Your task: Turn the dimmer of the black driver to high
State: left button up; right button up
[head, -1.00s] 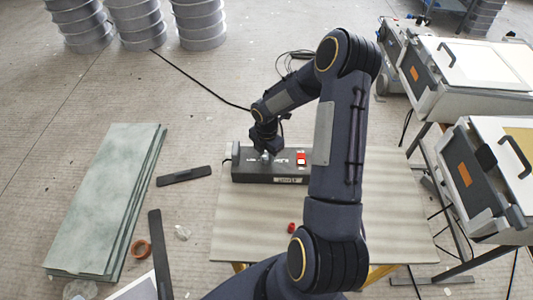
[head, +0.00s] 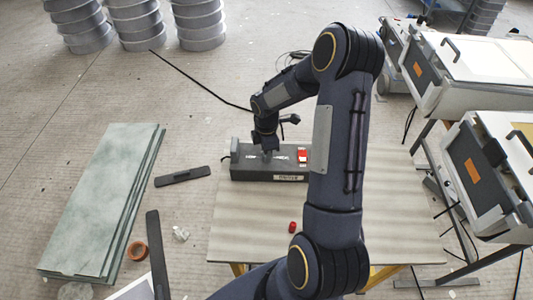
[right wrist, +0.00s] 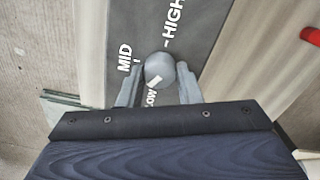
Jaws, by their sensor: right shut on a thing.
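The black driver (head: 278,176) lies on the table in the head view, a dark box with white lettering and a red switch (head: 302,155). In the right wrist view its top face (right wrist: 205,22) shows the printed words LOW, MID and HIGH around a round grey dimmer knob (right wrist: 159,68). A white mark on the knob lies on its lower side, next to LOW. My right gripper (right wrist: 160,82) has one finger on each side of the knob and is shut on it. In the head view the right gripper (head: 267,154) reaches down to the driver's top. My left gripper is not in view.
The table (head: 245,225) is mostly bare, with a small red object (head: 292,227) near its front. Pale green sheets (head: 100,200) and dark strips (head: 182,176) lie at the left. White-topped machines (head: 480,60) stand at the right.

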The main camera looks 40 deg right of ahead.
jog(key=m+b, duration=0.2)
jog(key=m, duration=0.2)
jog(key=shift+f+m, duration=0.1)
jog(key=shift+m, duration=0.2)
jog(key=m+b, duration=0.1)
jog(key=m, duration=0.2)
jog(key=shift+m+b, duration=0.35)
jog(key=shift+m, duration=0.05)
jog(key=m+b, duration=0.1)
jog(key=m, duration=0.2)
jog(key=shift+m, duration=0.3)
jog(key=m, duration=0.3)
jog(key=shift+m, duration=0.3)
jog(key=m, duration=0.3)
jog(key=shift+m, duration=0.3)
jog(key=m, duration=0.3)
jog(key=shift+m, duration=0.3)
jog(key=m, duration=0.3)
jog(key=shift+r+m+p, duration=0.2)
jog(key=shift+m+p, duration=0.1)
jog(key=shift+p, duration=0.1)
jog(key=shift+m+p, duration=0.45)
jog(key=shift+m, duration=1.15)
jog(key=shift+f, duration=0.1)
